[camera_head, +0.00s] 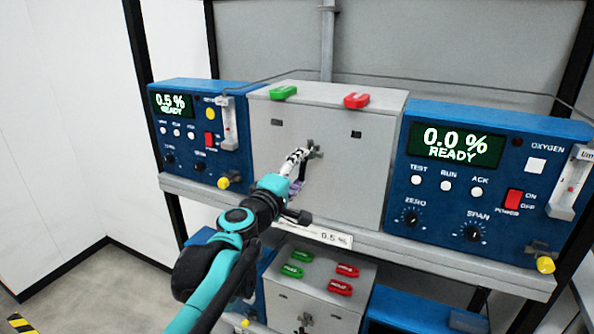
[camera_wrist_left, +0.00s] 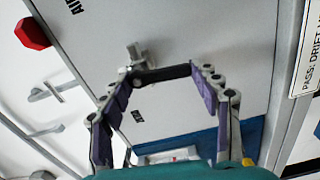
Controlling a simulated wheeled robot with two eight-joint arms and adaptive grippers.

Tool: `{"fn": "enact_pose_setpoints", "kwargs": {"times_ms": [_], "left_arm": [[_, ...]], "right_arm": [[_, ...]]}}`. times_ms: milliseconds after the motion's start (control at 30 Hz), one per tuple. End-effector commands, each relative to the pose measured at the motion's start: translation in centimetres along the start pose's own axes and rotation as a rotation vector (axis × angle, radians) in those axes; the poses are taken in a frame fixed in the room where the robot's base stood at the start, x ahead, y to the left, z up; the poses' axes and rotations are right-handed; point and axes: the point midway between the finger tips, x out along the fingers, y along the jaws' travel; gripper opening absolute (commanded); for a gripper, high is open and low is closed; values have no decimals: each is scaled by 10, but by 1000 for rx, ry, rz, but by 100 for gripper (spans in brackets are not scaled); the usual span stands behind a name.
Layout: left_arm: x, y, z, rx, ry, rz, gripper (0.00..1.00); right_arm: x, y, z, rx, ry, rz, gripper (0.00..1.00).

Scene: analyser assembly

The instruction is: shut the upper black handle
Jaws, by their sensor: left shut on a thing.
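The upper black handle (camera_head: 303,172) is on the front of the upper grey box (camera_head: 345,190), by a small grey metal fitting (camera_head: 315,152). In the head view it slopes steeply down from the fitting, partly covered by my fingers. My left gripper (camera_head: 296,172) is at the handle. In the left wrist view the black handle (camera_wrist_left: 165,73) spans between the two purple-padded fingers of the left gripper (camera_wrist_left: 165,80), one at each end. The fingers are set wide and shut on it. My right gripper is in neither view.
A blue analyser reading 0.5 % (camera_head: 190,125) stands left of the box, and one reading 0.0 % (camera_head: 480,180) stands right. Green (camera_head: 283,92) and red (camera_head: 356,100) tags lie on top. A lower grey box (camera_head: 320,300) sits below the shelf (camera_head: 380,243).

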Motion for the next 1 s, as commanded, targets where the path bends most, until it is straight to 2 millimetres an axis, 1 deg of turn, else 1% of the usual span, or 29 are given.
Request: {"fn": "enact_pose_setpoints", "kwargs": {"times_ms": [300,800,833,867,900,1000], "left_arm": [[0,-1,2,-101,1,0,33],[0,-1,3,-115,1,0,33],[0,-1,3,-115,1,0,70],[0,-1,3,-115,1,0,78],[0,-1,3,-115,1,0,84],[0,-1,3,-115,0,0,84]], "right_arm": [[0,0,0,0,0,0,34],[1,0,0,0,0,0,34],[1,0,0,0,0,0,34],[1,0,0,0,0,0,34],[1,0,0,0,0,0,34],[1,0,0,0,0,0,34]]}}
